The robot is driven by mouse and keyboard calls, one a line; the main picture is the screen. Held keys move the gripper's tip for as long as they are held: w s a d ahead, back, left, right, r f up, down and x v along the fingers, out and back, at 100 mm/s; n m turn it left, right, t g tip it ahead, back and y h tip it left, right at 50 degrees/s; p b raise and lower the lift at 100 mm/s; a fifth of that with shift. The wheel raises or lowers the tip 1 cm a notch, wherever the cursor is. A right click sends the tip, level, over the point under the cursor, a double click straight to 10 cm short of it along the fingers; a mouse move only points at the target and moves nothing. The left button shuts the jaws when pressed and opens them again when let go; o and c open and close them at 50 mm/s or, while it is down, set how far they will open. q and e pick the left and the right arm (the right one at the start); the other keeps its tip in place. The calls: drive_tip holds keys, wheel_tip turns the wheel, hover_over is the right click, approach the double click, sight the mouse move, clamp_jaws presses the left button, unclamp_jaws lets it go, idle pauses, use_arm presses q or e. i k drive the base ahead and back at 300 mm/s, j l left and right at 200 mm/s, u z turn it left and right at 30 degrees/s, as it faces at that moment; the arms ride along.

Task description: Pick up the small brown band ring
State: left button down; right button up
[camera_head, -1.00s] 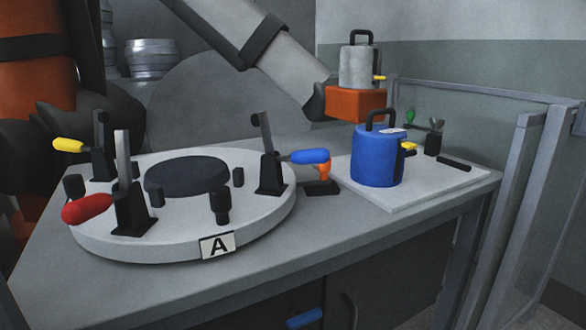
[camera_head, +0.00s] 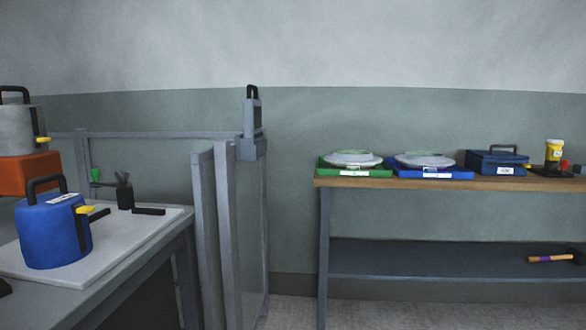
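I cannot make out a small brown band ring anywhere in the head view. Neither of my grippers is in view.
A blue pot (camera_head: 50,235) stands on a white board (camera_head: 150,233) at left, by an orange block (camera_head: 30,177) under a grey pot (camera_head: 18,130). A grey-framed partition (camera_head: 230,230) separates this from a wooden-topped bench (camera_head: 440,182) with green (camera_head: 352,171) and blue trays (camera_head: 432,173).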

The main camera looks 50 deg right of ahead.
sight(343, 159)
drive_tip(key=z, duration=2.05)
